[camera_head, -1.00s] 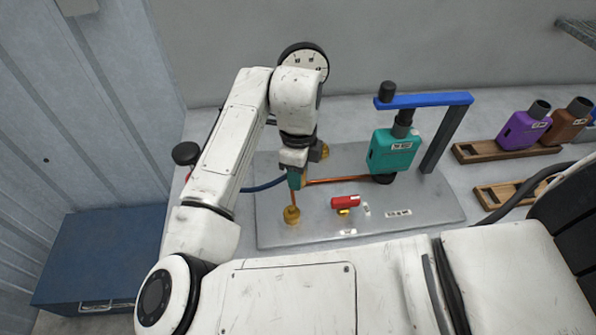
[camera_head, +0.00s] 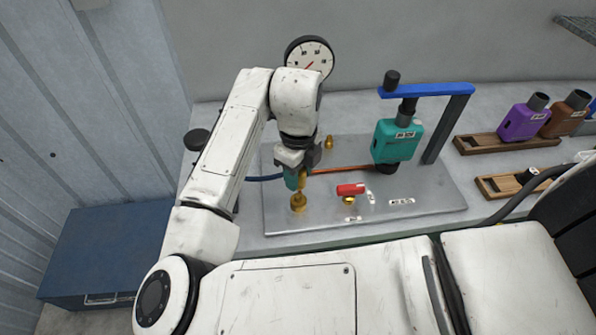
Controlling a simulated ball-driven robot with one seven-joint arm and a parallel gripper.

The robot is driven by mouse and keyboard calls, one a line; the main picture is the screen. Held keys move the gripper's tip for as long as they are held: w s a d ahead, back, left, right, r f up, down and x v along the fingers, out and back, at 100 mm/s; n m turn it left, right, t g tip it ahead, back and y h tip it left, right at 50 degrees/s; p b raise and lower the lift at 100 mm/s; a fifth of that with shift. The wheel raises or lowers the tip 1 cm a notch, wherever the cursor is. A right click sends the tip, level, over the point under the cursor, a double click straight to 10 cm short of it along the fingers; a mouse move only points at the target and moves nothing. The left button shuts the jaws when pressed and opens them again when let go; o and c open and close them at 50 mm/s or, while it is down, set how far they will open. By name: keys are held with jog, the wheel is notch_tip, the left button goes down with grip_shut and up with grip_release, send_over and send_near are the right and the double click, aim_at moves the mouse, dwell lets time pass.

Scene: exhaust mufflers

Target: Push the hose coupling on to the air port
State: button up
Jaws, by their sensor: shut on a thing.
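My gripper (camera_head: 297,167) points down at the left of the grey base plate (camera_head: 420,218), shut on the small teal hose coupling (camera_head: 291,179). A blue hose (camera_head: 264,178) leads in from the left at the coupling's height. The brass air port (camera_head: 298,203) stands on the plate's left front, with an upright brass stem (camera_head: 302,183). The coupling overlaps the stem's left side in this view, just above the port's wide base. I cannot tell whether the coupling is around the stem or beside it. My fingers hide part of the coupling.
A copper pipe (camera_head: 345,169) runs right to a teal muffler (camera_head: 395,142) under a blue-armed stand (camera_head: 430,91). A red lever (camera_head: 351,189) sits right of the port. A brass fitting (camera_head: 329,142) and a gauge (camera_head: 310,57) are behind. Purple (camera_head: 523,123) and brown (camera_head: 566,119) mufflers stand right.

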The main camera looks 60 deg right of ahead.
aim_at(298, 196)
jog(key=shift+f+b, duration=1.8)
jog(key=shift+f, duration=0.85)
jog(key=shift+f+b, duration=0.6)
dwell(0.4)
jog(key=o, duration=1.1)
jog(key=shift+c, duration=0.2)
jog(key=shift+r, duration=0.1)
notch_tip(298, 196, up, 11)
jog(key=shift+f, duration=0.15)
